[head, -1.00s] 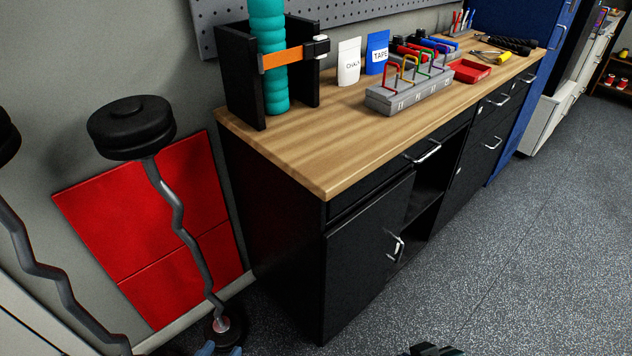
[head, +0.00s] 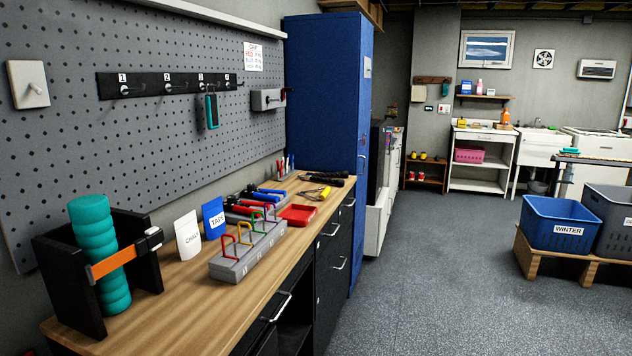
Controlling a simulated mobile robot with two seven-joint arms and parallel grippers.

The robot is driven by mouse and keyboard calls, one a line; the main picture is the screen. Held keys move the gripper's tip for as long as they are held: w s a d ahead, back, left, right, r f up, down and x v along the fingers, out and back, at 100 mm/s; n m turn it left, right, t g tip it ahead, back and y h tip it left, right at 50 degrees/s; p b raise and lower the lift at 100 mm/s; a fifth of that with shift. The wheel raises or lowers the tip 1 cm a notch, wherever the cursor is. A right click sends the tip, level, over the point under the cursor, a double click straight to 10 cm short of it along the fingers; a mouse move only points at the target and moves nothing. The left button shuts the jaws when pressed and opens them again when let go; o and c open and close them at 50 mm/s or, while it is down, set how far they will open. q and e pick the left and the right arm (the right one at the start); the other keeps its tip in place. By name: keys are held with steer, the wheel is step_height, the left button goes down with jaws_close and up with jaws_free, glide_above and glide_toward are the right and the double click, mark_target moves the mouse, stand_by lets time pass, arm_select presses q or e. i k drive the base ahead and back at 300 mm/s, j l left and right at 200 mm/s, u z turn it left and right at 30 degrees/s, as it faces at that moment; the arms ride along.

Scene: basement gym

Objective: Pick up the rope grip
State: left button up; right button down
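I cannot tell for certain which thing is the rope grip. A dark, rope-like bundle (head: 328,178) lies at the far end of the wooden workbench (head: 182,292). Nearer on the bench are several red and blue handles (head: 268,194), partly hidden behind a grey block. A teal handle-shaped loop (head: 211,110) hangs from the numbered hook rack (head: 170,84) on the pegboard. Neither of my grippers shows in the head view.
On the bench stand teal rollers (head: 92,240) in a black holder, chalk (head: 188,235) and tape (head: 214,218) packets, a grey block with coloured loops (head: 240,262) and a red tray (head: 297,215). A blue cabinet (head: 322,110) stands beyond. Floor at right is open, with bins (head: 560,225).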

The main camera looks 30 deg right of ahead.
mark_target(309, 176)
steer(key=i+l, duration=0.15)
steer(key=l, duration=0.2)
steer(key=i+l+u, duration=0.1)
steer(key=l, duration=0.3)
steer(key=i+l, duration=0.15)
steer(key=l, duration=0.2)
steer(key=i+l+u, duration=0.1)
steer(key=l, duration=0.3)
steer(key=i+l+u, duration=0.15)
steer(key=l+u, duration=0.2)
steer(key=l, duration=0.7)
steer(key=l+u, duration=0.3)
steer(key=l, duration=0.75)
steer(key=l+u, duration=0.2)
steer(key=l, duration=0.6)
steer(key=l+u, duration=0.2)
steer(key=l, duration=0.65)
steer(key=l+u, duration=0.2)
steer(key=l, duration=0.6)
steer(key=k+l+u, duration=0.2)
steer(key=l, duration=0.6)
steer(key=i, duration=0.15)
